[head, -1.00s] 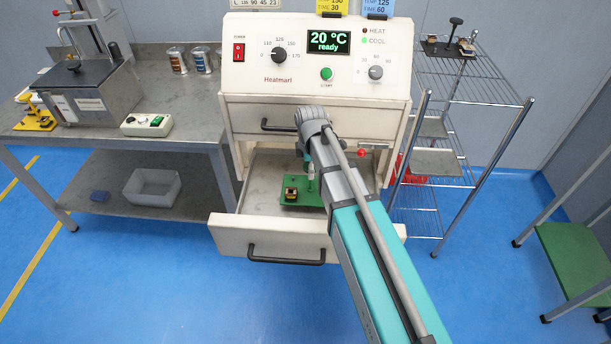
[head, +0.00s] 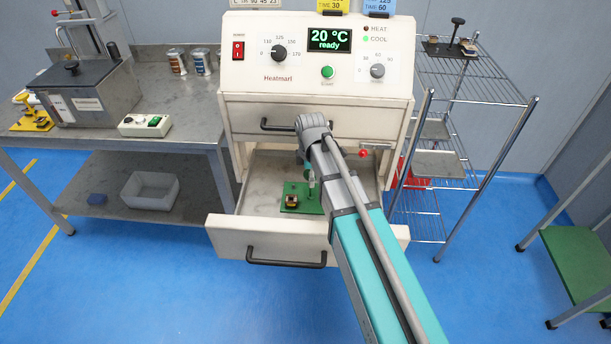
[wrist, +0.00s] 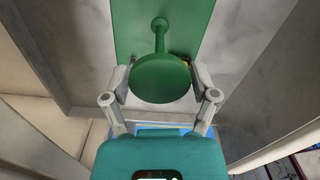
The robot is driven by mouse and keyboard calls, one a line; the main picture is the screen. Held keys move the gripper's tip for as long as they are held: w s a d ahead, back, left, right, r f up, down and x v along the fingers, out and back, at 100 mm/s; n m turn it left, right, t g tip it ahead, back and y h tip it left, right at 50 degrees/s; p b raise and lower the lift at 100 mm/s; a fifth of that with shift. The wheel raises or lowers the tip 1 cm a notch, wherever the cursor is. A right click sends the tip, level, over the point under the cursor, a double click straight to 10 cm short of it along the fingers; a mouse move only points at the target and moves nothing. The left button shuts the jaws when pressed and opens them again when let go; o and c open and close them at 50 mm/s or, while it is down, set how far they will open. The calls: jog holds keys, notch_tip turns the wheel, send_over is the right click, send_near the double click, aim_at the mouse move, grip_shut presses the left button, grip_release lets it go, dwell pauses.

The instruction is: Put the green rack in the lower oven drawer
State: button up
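The green rack (head: 312,207) is a flat green plate with an upright post and a round knob. It is inside the open lower oven drawer (head: 225,235), above or on its floor; I cannot tell whether it touches. A small dark and gold part (head: 292,200) sits on its left side. In the wrist view, my gripper (wrist: 161,78) has a finger on each side of the round knob (wrist: 160,82), close against its rim. The knob hides part of the plate (wrist: 205,20).
The upper oven drawer (head: 345,113) is closed above. A metal bench (head: 190,110) stands left, with a press and a control box (head: 145,125). A wire shelf (head: 480,90) stands close on the right, and a green-topped stool (head: 580,260) further right. The blue floor in front is clear.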

jog(key=shift+o, duration=0.8)
jog(key=shift+r, duration=0.2)
notch_tip(320, 180, up, 12)
jog(key=p, duration=1.2)
dwell(0.4)
